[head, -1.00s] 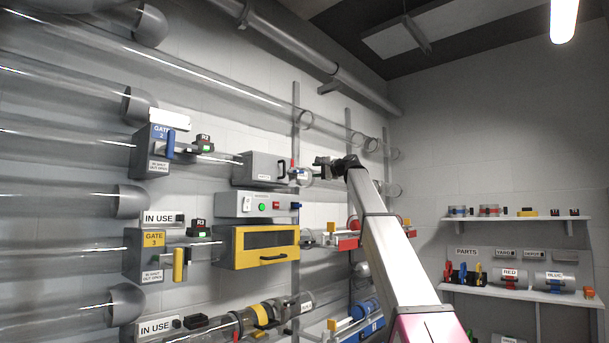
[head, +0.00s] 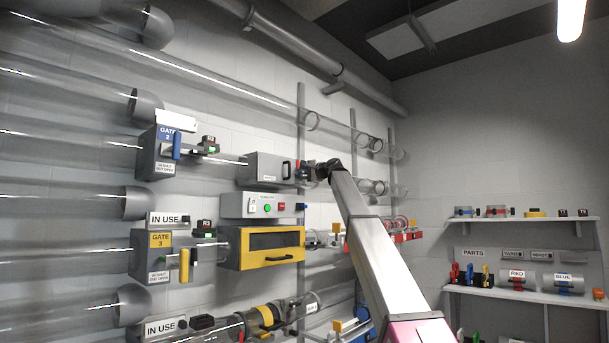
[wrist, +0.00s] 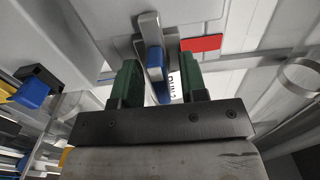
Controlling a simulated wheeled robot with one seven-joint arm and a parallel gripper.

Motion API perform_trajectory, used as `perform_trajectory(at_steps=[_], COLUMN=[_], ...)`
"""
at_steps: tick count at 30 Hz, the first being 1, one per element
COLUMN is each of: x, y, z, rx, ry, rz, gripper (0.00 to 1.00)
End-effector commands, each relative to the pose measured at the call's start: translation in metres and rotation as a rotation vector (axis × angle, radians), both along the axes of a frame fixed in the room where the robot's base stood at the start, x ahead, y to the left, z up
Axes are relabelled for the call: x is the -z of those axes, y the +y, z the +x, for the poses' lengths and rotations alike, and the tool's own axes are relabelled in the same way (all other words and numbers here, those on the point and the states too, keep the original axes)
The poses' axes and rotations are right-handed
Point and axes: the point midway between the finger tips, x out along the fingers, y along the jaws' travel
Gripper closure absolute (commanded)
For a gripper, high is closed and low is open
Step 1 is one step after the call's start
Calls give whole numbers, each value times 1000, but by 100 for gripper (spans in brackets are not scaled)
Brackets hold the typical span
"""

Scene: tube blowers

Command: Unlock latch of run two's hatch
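Run two's hatch is the grey box (head: 268,170) with a black handle, level with the GATE 2 unit in the head view. In the wrist view a grey latch with a blue tip (wrist: 155,63) stands upright at the hatch. My gripper (head: 308,171) is at the right end of this box. In the wrist view my gripper (wrist: 157,82) has its two green fingers apart, with the blue tip between them. Contact cannot be told. A partly hidden label sits behind.
A control box (head: 262,206) with a green button and a yellow hatch (head: 268,247) lie below. A blue block with a black top (wrist: 35,88) is left in the wrist view. A red plate (wrist: 201,43) is beside the right finger. Clear tubes (head: 370,187) run rightward.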

Motion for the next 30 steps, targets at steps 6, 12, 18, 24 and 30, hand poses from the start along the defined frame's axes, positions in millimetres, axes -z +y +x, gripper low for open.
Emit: perform_trajectory(at_steps=[6,12,18,24,30], x=[0,0,0,0,0], y=[0,-1,-1,-1,0], z=[0,0,0,0,0], rx=[0,0,0,1,1], ry=[0,0,-10,-69,-186], rz=[0,0,-9,-55,-146], gripper=[70,100,100,100,100])
